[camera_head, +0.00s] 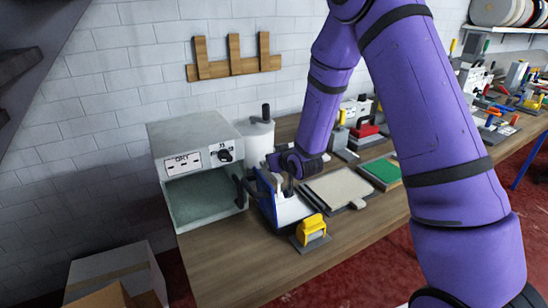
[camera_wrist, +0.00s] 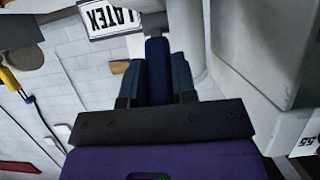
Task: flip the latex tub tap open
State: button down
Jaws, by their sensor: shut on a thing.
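The latex tub (camera_head: 260,137) is a white cylinder standing against the wall, to the right of a grey oven in the head view. A dark upright piece rises from its top. In the wrist view, the tub's white label (camera_wrist: 108,18) reads LATEX upside down. The dark blue tap lever (camera_wrist: 157,68) lies between the fingers of my gripper (camera_wrist: 156,78), which is shut on it. In the head view, my gripper (camera_head: 274,160) is at the tub's lower front, partly hidden by my purple wrist. The spout is not clearly visible.
The grey oven (camera_head: 190,134), with an open front and a DRY label, stands close left. A blue and white device (camera_head: 282,207) and a yellow block (camera_head: 312,226) sit in front. A beige board (camera_head: 338,188) and a green pad (camera_head: 385,171) lie to the right. The front-left bench is clear.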

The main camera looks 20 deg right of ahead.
jog(key=shift+s+f+t, duration=0.15)
jog(key=shift+t, duration=0.15)
dwell(0.4)
jog(key=c, duration=0.9)
grip_release()
jog(key=v, duration=1.1)
jog(key=shift+d, duration=0.1)
